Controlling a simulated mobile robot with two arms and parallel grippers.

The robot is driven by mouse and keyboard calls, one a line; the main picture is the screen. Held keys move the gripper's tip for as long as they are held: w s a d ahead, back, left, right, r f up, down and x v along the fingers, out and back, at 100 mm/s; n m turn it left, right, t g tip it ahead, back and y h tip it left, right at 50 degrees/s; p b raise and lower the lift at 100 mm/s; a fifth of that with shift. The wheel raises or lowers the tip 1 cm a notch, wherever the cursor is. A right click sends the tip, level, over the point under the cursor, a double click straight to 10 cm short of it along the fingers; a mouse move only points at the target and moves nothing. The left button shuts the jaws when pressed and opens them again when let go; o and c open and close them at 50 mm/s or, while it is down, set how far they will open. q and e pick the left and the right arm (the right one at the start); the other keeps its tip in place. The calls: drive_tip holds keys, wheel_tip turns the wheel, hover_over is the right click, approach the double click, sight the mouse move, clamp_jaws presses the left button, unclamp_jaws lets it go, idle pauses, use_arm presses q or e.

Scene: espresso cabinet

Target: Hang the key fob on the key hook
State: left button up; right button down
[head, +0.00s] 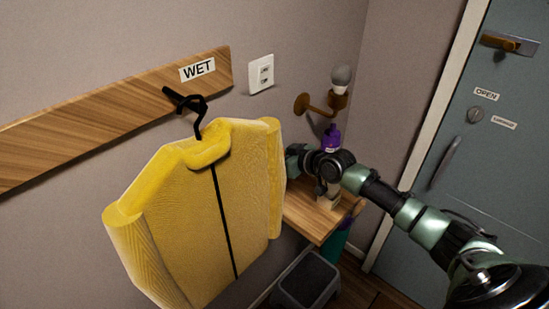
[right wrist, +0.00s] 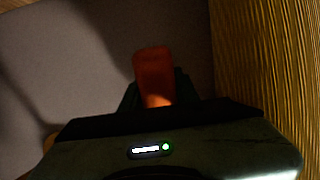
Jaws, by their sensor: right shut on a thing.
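An orange piece (right wrist: 153,70), which looks like the key fob, is between the fingers of my right gripper (right wrist: 155,95) in the right wrist view. My right gripper is shut on it and holds it upright in front of the grey wall. In the head view my right arm reaches in from the right, and its hand is just behind the right edge of the yellow jacket (head: 195,215), which hides the fingers and fob. I cannot make out the key hook in either view. My left gripper is not in view.
The jacket hangs from a black hook (head: 185,99) on a wooden board (head: 110,108) labelled WET. It fills the right side of the wrist view too. A switch plate (head: 261,74), wall lamp (head: 340,78), wooden shelf (head: 313,219), purple bottle (head: 331,138) and stool (head: 310,280) are nearby.

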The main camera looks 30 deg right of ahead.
drive_tip(key=shift+s+f, duration=0.1)
drive_tip(key=shift+f, duration=0.15)
drive_tip(key=c, duration=1.5)
unclamp_jaws()
drive_tip(key=o, duration=0.5)
drive_tip(key=shift+o, duration=0.2)
drive_tip(key=shift+r, duration=0.1)
drive_tip(key=b+v, duration=0.2)
drive_tip(key=v, duration=0.5)
drive_tip(key=shift+s, duration=0.25)
drive_tip(key=shift+d, duration=0.15)
